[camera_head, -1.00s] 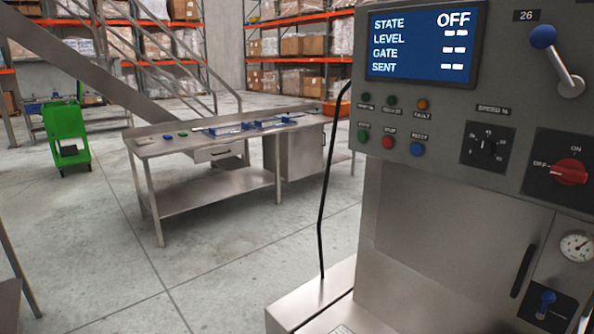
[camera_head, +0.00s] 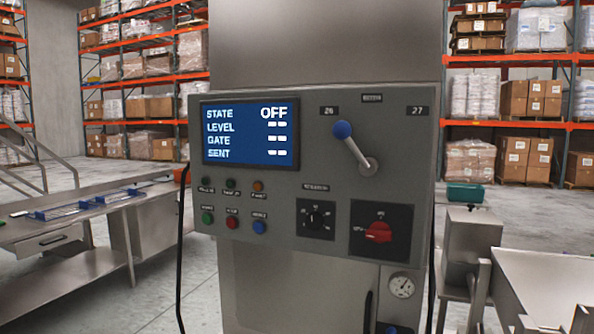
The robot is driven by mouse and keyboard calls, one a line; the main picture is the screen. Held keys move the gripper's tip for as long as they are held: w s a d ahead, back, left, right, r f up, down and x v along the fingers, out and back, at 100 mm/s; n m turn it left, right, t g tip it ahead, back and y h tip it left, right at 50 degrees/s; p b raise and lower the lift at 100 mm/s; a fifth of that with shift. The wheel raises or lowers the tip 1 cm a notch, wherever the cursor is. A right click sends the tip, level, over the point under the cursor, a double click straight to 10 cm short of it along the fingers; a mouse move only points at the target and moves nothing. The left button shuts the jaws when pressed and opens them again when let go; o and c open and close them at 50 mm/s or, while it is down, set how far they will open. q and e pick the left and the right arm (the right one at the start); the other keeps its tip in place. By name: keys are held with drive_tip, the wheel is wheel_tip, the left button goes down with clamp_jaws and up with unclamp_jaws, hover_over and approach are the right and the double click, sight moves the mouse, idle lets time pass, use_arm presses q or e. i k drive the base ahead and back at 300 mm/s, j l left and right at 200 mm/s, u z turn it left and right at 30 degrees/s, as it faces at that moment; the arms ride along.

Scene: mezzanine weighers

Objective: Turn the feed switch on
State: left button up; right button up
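The grey control panel (camera_head: 290,268) stands in the middle of the head view. The feed switch looks to be the red rotary knob (camera_head: 378,232) on a dark plate at its lower right; its small lettering is blurred now, and its handle lies roughly level, toward the OFF side. The blue display (camera_head: 250,134) reads STATE OFF, with dashes for level, gate and sent. Neither of my grippers is in view.
A blue-balled lever (camera_head: 354,146), a black speed dial (camera_head: 315,219) and small push buttons (camera_head: 232,223) share the panel. A gauge (camera_head: 402,286) sits below. A steel bench (camera_head: 135,232) stands left, and steel equipment (camera_head: 472,240) with a green bin (camera_head: 464,193) stands right.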

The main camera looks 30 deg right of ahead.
sight(380, 232)
drive_tip(key=z, duration=1.45)
